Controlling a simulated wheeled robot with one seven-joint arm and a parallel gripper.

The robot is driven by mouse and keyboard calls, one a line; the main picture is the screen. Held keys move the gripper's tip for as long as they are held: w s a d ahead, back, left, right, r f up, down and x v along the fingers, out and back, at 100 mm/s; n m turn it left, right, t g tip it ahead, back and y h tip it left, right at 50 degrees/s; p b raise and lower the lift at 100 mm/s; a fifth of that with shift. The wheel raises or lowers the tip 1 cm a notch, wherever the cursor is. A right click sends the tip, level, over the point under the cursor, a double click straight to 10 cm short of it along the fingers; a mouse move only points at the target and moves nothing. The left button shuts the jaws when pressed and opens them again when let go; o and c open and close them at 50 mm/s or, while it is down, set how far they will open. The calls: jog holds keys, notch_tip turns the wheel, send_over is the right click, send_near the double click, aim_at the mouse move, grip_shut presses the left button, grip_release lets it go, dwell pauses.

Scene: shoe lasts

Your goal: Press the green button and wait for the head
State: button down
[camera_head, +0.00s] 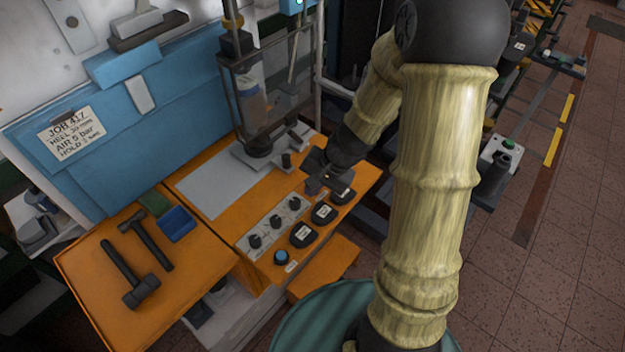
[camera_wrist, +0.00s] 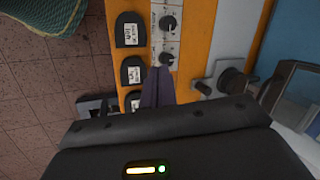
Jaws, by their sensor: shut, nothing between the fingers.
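My gripper (camera_head: 322,184) is shut and empty, above the far right end of the control panel (camera_head: 262,262) on the orange bench. In the wrist view its closed fingertips (camera_wrist: 159,74) lie over the panel between the black shrouded controls and the knobs; I cannot tell whether they touch it. A green button (camera_head: 510,144) shows on a grey box at the right, apart from my gripper. No green button shows on the panel itself; the shrouds (camera_head: 303,235) hide what is under them.
Several black knobs (camera_head: 275,221) and a blue button (camera_head: 281,257) sit on the panel. Two hammers (camera_head: 147,292) and a blue block (camera_head: 177,224) lie on the orange side table at left. A blue board (camera_head: 150,110) carries a job card.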

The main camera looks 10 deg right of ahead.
jog(key=w+d+f+m+t+y+p, duration=0.1)
jog(key=w+d+m+t, duration=0.1)
jog(key=w+m, duration=0.3)
jog(key=w+d+f+m+t+y+p, duration=0.1)
jog(key=w+m+t+p, duration=0.1)
jog(key=w+m, duration=0.3)
jog(key=shift+w+d+f+p, duration=0.3)
jog(key=shift+w+d, duration=0.1)
jog(key=shift+w, duration=0.35)
jog(key=shift+f, duration=0.1)
notch_tip(320, 180, down, 7)
jog(key=b, duration=0.5)
jog(key=shift+f+b, duration=0.8)
jog(key=shift+b, duration=0.3)
jog(key=shift+f+b, duration=0.9)
jog(key=shift+b, duration=0.55)
dwell(1.0)
jog(key=shift+r, duration=0.1)
jog(key=shift+r+p, duration=0.5)
jog(key=shift+r, duration=0.35)
